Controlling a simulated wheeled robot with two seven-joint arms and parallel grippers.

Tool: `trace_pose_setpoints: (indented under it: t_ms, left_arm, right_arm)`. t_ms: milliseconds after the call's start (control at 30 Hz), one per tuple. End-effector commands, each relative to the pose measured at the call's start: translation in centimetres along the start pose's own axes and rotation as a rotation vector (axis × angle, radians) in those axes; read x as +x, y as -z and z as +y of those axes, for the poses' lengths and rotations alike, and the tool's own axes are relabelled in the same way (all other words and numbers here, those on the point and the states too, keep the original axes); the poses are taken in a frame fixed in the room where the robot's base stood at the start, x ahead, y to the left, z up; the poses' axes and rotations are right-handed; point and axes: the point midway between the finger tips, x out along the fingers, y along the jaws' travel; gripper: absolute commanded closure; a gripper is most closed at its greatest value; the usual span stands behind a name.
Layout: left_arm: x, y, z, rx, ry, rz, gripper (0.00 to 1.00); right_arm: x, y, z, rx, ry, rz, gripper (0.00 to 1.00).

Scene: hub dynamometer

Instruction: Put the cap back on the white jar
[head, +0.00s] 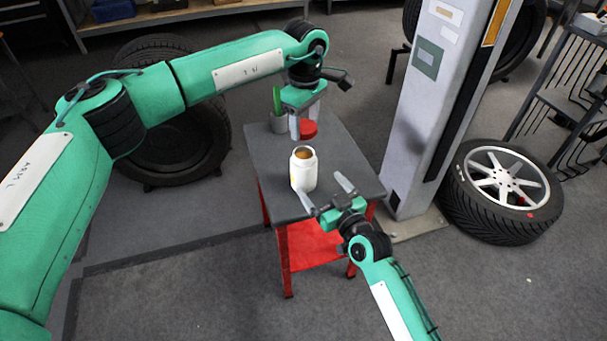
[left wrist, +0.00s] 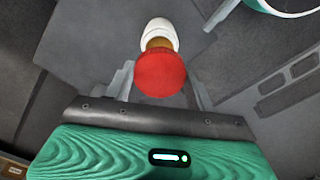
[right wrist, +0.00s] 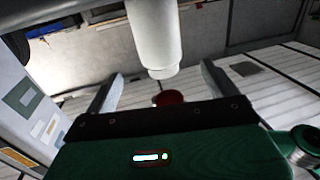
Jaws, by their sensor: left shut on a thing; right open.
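The white jar (head: 304,172) stands upright and uncapped on the small table, with brown contents at its mouth. My left gripper (head: 306,122) is shut on the red cap (head: 309,130), which is behind the jar in the head view and apart from it. In the left wrist view the cap (left wrist: 160,74) sits between the fingers and partly hides the jar (left wrist: 160,34). My right gripper (head: 326,193) is open and empty, its fingers close to the jar's near right side. In the right wrist view the jar (right wrist: 156,42) appears upside down above the open fingers.
A tall light-grey column (head: 420,110) rises just right of the table. A wheel (head: 500,190) lies on the floor at right. The left tabletop is clear.

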Motion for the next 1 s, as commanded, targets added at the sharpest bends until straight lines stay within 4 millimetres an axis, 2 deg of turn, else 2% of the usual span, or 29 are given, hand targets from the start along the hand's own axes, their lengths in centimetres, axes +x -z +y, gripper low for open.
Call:
trace_pose_setpoints:
  t_ms: [100,300,500,700,933,1000]
  left_arm:
    - [0.0,0.0,0.0,0.0,0.0,0.0,0.65]
    - [0.0,0.0,0.0,0.0,0.0,0.0,0.65]
    - [0.0,0.0,0.0,0.0,0.0,0.0,0.65]
    - [0.0,0.0,0.0,0.0,0.0,0.0,0.65]
    - [0.0,0.0,0.0,0.0,0.0,0.0,0.65]
    - [0.0,0.0,0.0,0.0,0.0,0.0,0.65]
  right_arm:
    - [2.5,0.1,0.0,0.001,0.0,0.002,0.1]
    - [6.3,0.1,0.0,0.001,0.0,0.002,0.1]
    - [8.6,0.1,0.0,-0.001,0.0,0.001,0.1]
    - [9.4,0.0,0.0,0.001,0.0,0.0,0.1]
    - [9.4,0.0,0.0,0.0,0.0,0.0,0.1]
    - [9.4,0.0,0.0,0.0,0.0,0.0,0.22]
